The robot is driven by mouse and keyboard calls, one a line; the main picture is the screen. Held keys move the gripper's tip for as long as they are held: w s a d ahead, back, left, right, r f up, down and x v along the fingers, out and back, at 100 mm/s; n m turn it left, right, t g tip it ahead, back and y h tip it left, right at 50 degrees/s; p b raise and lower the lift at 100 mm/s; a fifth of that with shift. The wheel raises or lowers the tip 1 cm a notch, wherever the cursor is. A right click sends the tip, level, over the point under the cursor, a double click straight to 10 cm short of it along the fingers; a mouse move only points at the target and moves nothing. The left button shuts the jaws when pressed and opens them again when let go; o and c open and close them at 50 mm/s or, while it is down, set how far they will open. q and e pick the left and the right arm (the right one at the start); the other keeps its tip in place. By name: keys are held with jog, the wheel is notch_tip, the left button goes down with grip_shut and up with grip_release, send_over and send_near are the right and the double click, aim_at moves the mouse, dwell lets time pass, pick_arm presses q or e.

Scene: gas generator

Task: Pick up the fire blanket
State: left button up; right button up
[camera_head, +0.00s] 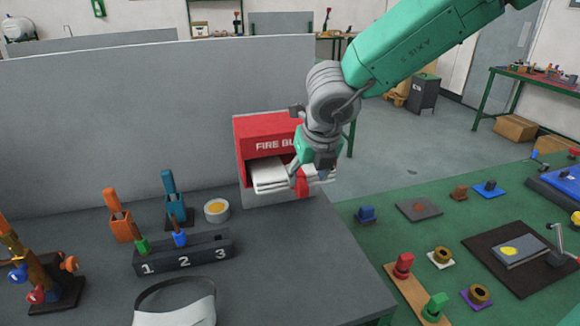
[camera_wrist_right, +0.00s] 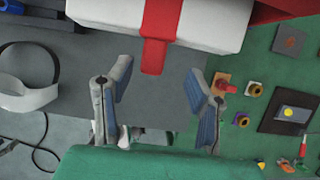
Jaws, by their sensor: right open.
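The fire blanket (camera_head: 268,176) is a white folded bundle with a red strap. It sits in the open front of a red box (camera_head: 262,133) marked "FIRE BL…", at the grey panel's right end. My right gripper (camera_head: 305,178) is in front of the box and hides part of it and of the blanket. In the right wrist view the blanket (camera_wrist_right: 205,22) with its red strap (camera_wrist_right: 155,45) is at the top. There my right gripper (camera_wrist_right: 165,95) is open, its two fingers apart, with nothing held between them. The strap's end hangs just beyond the fingertips. My left gripper is out of view.
A grey panel (camera_head: 120,120) stands behind the grey table (camera_head: 270,260). On the table are a numbered block (camera_head: 185,255), a tape roll (camera_head: 217,210), orange and blue tools and a white visor (camera_head: 175,305). A green table (camera_head: 380,250) with several small parts lies to the right.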

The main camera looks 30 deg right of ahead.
aim_at(305, 183)
jog(key=w+f, duration=0.1)
jog(key=a+f, duration=0.1)
jog(key=f, duration=0.1)
jog(key=shift+w+a, duration=0.1)
jog(key=shift+w, duration=0.3)
jog(key=shift+s+a+r, duration=0.1)
jog(key=shift+a, duration=0.2)
jog(key=c, duration=0.7)
grip_shut()
jog(key=shift+d, duration=0.8)
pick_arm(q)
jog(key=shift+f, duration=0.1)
pick_arm(e)
jog(key=shift+s+d, duration=0.1)
jog(key=shift+d, duration=0.05)
